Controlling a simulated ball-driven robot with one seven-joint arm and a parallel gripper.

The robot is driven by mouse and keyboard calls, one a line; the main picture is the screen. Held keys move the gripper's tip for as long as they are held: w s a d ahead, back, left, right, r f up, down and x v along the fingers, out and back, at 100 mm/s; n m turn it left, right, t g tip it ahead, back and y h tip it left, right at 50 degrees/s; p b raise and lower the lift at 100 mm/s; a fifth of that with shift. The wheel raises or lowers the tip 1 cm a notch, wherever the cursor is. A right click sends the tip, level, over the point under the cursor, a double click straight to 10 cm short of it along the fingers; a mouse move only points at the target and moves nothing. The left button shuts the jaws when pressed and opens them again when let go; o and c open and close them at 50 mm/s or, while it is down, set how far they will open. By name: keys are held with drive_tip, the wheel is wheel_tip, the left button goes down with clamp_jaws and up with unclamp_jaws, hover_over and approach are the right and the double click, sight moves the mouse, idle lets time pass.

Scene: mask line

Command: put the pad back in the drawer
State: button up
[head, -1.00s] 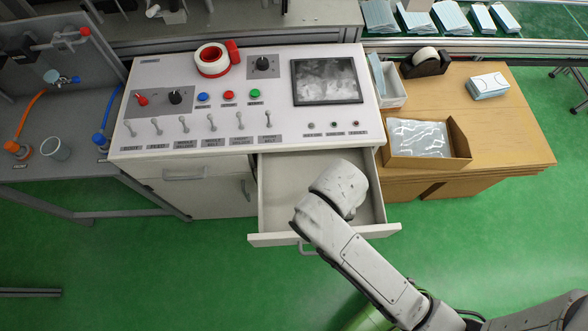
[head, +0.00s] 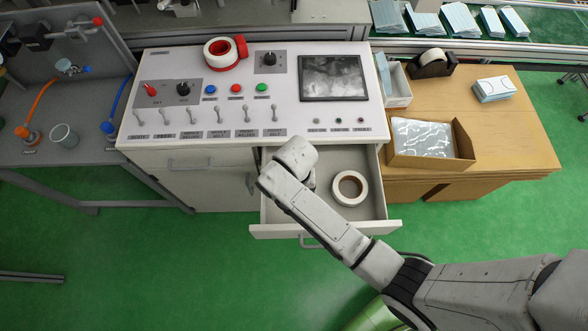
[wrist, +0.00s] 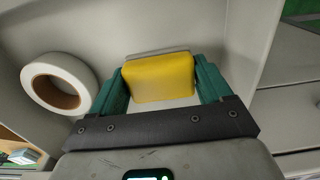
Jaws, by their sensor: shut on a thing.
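The pad (wrist: 158,80) is a yellow block, seen in the wrist view between the two green fingers of my gripper (wrist: 162,68). The fingers press on its left and right sides. The open drawer (head: 345,217) is a pale tray pulled out below the control panel. In the wrist view the pad is over the drawer floor (wrist: 150,25); I cannot tell whether it touches it. In the head view my arm hides the pad and the fingers, at the left part of the drawer.
A white tape roll (head: 350,188) lies in the drawer, right of my arm; in the wrist view the roll (wrist: 58,83) is left of the pad. The control panel (head: 245,130) stands above the drawer. A wooden desk (head: 510,150) with an open box (head: 430,160) is at the right.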

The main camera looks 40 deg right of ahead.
drive_tip(key=shift+w+f, duration=0.35)
drive_tip(key=shift+f, duration=0.05)
drive_tip(key=shift+w+f, duration=0.1)
drive_tip(key=shift+f, duration=1.5)
drive_tip(key=shift+f+b, duration=0.2)
drive_tip(key=shift+b, duration=0.1)
drive_tip(key=o, duration=0.9)
drive_tip(key=shift+o, duration=0.2)
drive_tip(key=shift+r, duration=0.1)
drive_tip(key=shift+r, duration=0.1)
wheel_tip(320, 180, up, 12)
drive_tip(key=shift+r+p, duration=0.1)
drive_tip(key=shift+p, duration=0.35)
